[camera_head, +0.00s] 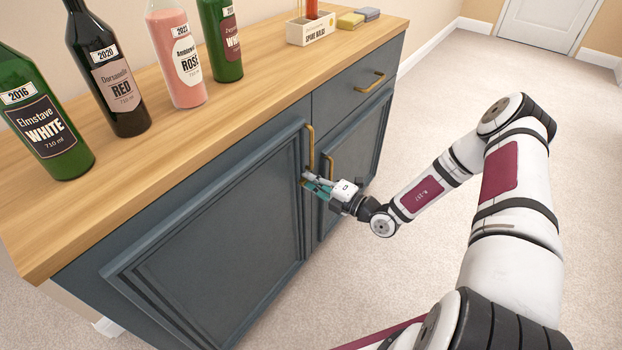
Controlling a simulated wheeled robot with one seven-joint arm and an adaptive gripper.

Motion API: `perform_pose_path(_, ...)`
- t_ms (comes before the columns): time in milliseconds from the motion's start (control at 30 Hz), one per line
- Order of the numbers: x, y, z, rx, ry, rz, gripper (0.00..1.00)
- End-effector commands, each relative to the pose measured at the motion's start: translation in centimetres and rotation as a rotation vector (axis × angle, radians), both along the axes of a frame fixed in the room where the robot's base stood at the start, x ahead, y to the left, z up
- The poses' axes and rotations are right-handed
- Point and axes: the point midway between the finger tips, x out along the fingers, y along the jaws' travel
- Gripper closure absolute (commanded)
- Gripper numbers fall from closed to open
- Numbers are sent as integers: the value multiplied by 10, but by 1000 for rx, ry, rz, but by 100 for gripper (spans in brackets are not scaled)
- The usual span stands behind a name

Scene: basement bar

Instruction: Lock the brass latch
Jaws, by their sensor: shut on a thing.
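My gripper (316,186) is at the front of the blue-grey cabinet (220,220), low by the seam between its two doors. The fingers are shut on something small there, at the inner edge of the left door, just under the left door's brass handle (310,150). The brass latch itself cannot be made out; my fingers cover that spot. The right door's brass handle (328,170) stands just behind my gripper. Both doors look closed.
Several wine bottles stand on the wooden countertop (190,140), including a green one (40,125) and a pink one (178,55). A small white box (310,30) and sponges (358,17) are at the far end. A drawer handle (370,83) sticks out above the right door. The carpet (420,110) is clear.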

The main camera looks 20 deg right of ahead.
Motion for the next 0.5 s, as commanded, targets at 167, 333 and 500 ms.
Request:
perform_pose_path(167, 0, 0, -1, 26, 20, -1, 100)
perform_pose_path(333, 0, 0, -1, 34, 26, -1, 100)
perform_pose_path(500, 0, 0, -1, 34, 27, -1, 100)
